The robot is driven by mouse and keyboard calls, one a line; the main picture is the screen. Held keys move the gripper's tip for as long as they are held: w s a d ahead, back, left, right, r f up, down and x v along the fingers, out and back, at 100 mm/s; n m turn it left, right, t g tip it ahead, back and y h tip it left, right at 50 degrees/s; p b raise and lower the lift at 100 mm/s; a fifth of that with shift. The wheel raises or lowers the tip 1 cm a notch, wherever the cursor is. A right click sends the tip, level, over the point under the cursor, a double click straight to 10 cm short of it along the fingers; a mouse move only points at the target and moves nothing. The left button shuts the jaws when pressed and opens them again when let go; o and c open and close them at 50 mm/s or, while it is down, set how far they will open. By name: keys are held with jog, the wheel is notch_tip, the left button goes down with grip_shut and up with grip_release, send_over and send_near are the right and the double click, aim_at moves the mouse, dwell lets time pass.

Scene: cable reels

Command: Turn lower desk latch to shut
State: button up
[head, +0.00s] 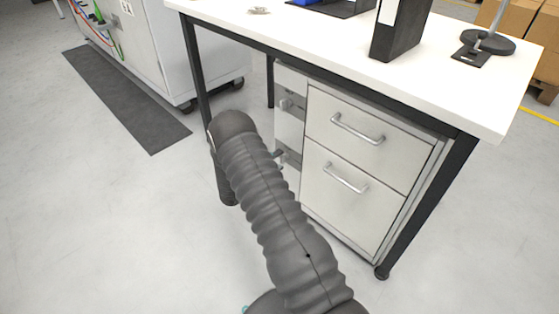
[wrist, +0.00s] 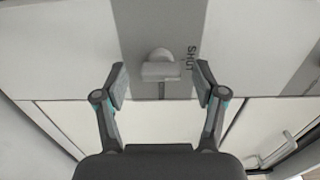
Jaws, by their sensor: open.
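The lower desk latch (head: 281,156) sits on the narrow grey-and-white panel left of the drawers, partly behind my arm in the head view. In the wrist view a latch (wrist: 161,68) shows as a pale round knob with a short bar lying across the picture, on a grey plate. The word SHUT is printed sideways just right of it. My gripper (wrist: 161,80) is open, with one fingertip on each side of the latch and a visible gap on both sides. Contact with the panel cannot be told. In the head view my arm hides the gripper.
An upper latch (head: 287,103) is above on the same panel. Two drawers with bar handles (head: 357,129) are to the right under the white desk top (head: 280,32). A black desk leg (head: 194,70) stands close to my arm.

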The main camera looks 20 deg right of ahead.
jog(key=v, duration=1.1)
